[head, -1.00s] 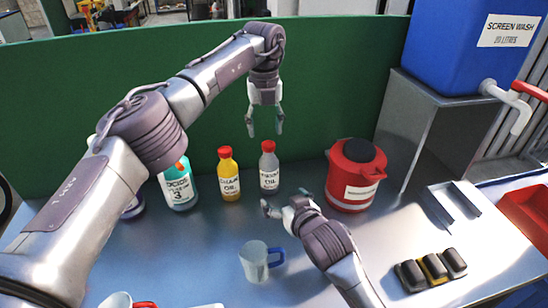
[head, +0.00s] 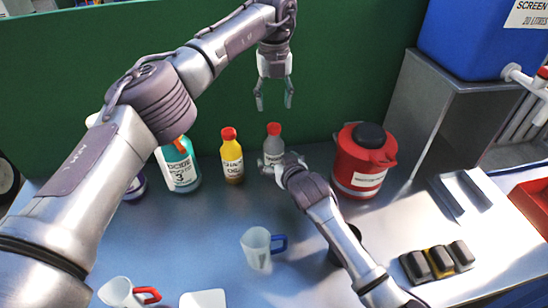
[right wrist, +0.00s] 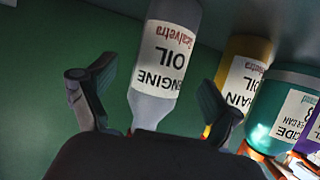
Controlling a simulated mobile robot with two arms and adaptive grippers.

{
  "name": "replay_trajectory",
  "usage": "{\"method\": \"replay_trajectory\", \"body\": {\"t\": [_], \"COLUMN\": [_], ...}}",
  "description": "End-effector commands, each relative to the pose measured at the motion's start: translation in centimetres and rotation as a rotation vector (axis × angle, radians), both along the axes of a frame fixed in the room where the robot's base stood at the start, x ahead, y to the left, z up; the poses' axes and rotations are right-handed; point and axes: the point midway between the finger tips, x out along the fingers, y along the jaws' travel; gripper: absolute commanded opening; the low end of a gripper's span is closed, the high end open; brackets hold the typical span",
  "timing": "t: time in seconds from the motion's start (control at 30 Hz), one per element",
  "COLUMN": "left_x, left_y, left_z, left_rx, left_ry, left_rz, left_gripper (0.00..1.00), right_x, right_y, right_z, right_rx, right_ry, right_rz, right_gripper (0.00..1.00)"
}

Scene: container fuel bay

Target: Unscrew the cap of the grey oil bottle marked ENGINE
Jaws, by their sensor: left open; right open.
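The grey oil bottle (head: 274,145) stands upright on the bench with its red cap (head: 274,128) on. In the right wrist view the bottle (right wrist: 160,60) appears upside down, its ENGINE OIL label facing me, and its cap is hidden behind the gripper body. My right gripper (head: 272,164) is open in front of the bottle's lower part in the head view. In the right wrist view its fingers (right wrist: 156,82) show either side of the bottle, not closed on it. My left gripper (head: 273,100) is open and empty, pointing down above the cap.
A yellow oil bottle (head: 232,165) and a teal bottle (head: 181,172) stand left of the grey one. A red container (head: 360,160) stands to its right. A clear jug (head: 256,247) stands in front. A green wall (head: 350,70) closes the back.

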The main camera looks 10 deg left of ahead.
Motion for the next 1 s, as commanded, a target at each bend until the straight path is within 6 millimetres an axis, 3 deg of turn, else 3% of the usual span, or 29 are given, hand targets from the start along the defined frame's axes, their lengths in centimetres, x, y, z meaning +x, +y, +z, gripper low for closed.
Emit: {"method": "replay_trajectory", "body": {"t": [0.3,0.73,1.0], "left_x": [0.0,0.0,0.0], "left_y": [0.0,0.0,0.0], "left_z": [0.0,0.0,0.0], "left_rx": [0.0,0.0,0.0], "left_ry": [0.0,0.0,0.0], "left_rz": [0.0,0.0,0.0], "left_gripper": [0.58,0.58,0.58], "right_x": [2.4,2.8,2.8], "right_y": [1.5,1.7,1.7], "right_z": [-1.2,-1.3,-1.4], "right_rx": [0.001,0.001,0.0], "right_ry": [0.0,-0.001,0.0], "right_rz": [0.0,0.0,0.0], "right_gripper": [0.91,0.91,0.46]}}
